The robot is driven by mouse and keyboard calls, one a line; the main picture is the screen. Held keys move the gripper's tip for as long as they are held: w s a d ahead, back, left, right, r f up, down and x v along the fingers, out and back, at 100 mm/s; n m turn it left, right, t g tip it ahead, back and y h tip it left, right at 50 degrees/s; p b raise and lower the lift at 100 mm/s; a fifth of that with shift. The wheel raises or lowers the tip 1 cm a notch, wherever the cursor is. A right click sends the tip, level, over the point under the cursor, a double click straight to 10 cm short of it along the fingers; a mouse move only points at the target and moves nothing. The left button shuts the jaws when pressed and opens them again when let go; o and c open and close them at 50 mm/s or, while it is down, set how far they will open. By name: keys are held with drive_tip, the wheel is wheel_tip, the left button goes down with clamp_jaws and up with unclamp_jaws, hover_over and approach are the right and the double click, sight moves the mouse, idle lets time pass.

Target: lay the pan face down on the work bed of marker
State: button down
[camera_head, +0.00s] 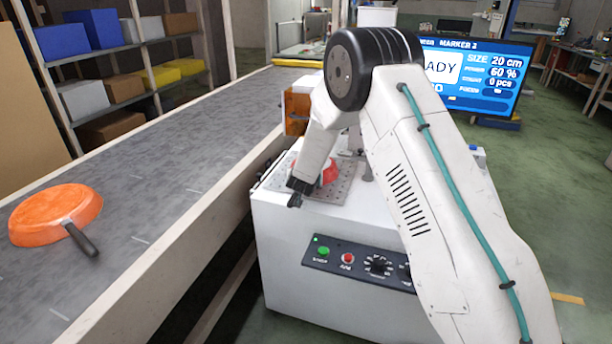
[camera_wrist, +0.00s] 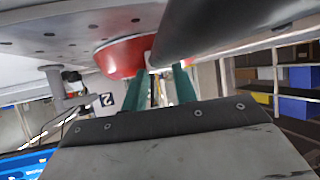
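The red pan (camera_head: 329,172) is at the work bed (camera_head: 337,192) of the marker, partly hidden by my arm. In the wrist view the red pan (camera_wrist: 122,57) shows its rounded outside turned away from the perforated bed (camera_wrist: 40,30), so it looks face down. I cannot tell whether its rim touches the bed. Its dark handle (camera_wrist: 225,25) runs close past the wrist camera. My gripper (camera_head: 300,188) is at the handle, low over the bed's left front corner. Its green fingers (camera_wrist: 162,78) stand apart, but the handle hides their tips, so I cannot tell whether they grip it.
An orange pan (camera_head: 56,213) with a dark handle lies on the grey conveyor (camera_head: 150,180) at left. The marker's white cabinet (camera_head: 290,260) carries a button panel (camera_head: 358,262). A screen (camera_head: 480,75) behind reads size 20 cm. Shelves (camera_head: 120,88) with bins stand behind the conveyor.

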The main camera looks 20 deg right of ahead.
drive_tip(key=c, duration=1)
unclamp_jaws()
drive_tip(key=shift+f, duration=0.15)
drive_tip(key=s+a+r+n+g+y, duration=0.1)
drive_tip(key=s+a+r+g+y, duration=0.15)
drive_tip(key=s+r, duration=0.85)
drive_tip(key=s+a+r+n+g+y, duration=0.1)
drive_tip(key=s+a+r+n+y, duration=0.15)
drive_tip(key=s+r, duration=0.8)
drive_tip(key=s+d+r+g, duration=0.1)
drive_tip(key=s+g, duration=0.1)
drive_tip(key=s, duration=1)
drive_tip(key=s+d+r+g, duration=0.2)
drive_tip(key=s, duration=1)
drive_tip(key=s+d+r+g, duration=0.1)
drive_tip(key=s+d+g, duration=0.1)
drive_tip(key=s, duration=1)
drive_tip(key=shift+s+d+r+g+h, duration=0.1)
drive_tip(key=shift+s+r+g+h, duration=0.05)
drive_tip(key=shift+r+g+h, duration=0.2)
